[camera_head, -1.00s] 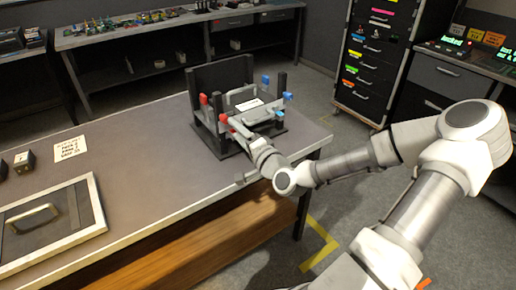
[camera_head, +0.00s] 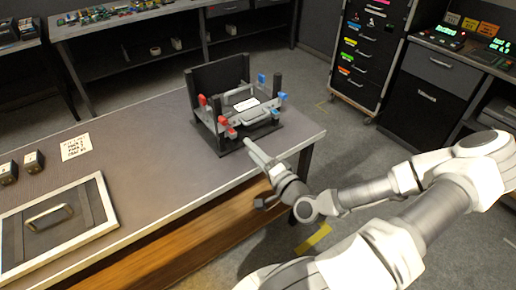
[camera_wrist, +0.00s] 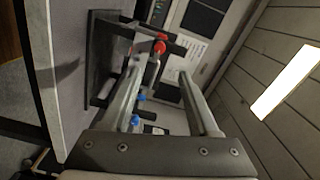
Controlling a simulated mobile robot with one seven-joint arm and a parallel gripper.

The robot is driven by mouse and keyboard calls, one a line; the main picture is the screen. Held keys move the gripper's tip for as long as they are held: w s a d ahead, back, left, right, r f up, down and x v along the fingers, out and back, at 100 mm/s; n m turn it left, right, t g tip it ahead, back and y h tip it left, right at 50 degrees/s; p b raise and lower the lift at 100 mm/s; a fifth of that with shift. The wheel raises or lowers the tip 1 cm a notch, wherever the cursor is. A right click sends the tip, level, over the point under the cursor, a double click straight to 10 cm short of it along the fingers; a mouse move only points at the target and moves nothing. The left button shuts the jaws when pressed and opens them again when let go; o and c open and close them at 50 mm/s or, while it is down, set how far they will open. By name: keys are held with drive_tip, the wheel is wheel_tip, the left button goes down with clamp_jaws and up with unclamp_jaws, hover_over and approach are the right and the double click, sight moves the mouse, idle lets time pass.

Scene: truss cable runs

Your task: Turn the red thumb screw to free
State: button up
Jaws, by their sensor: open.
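A dark rig (camera_head: 215,140) with a grey handled unit (camera_head: 258,117) inside it stands on the table. Red knobs show on its left side, an upper one (camera_head: 202,100) and a lower front one (camera_head: 222,120). In the wrist view a red knob (camera_wrist: 160,47) sits ahead, slightly above the space between my fingertips, with another red part just behind it. Which one is the thumb screw, and its turn position, I cannot tell. My gripper (camera_wrist: 160,76) is open and empty. In the head view it is in front of the rig, apart from the red knobs.
Blue knobs (camera_head: 282,96) sit on the rig's right side; others show between my fingers in the wrist view (camera_wrist: 135,120). A framed panel with a handle (camera_head: 95,205), two small dark blocks (camera_head: 33,161) and a paper note (camera_head: 75,147) lie left. The table's middle is clear.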

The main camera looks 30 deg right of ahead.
drive_tip(key=shift+s, duration=1.05)
drive_tip(key=shift+a+f, duration=0.1)
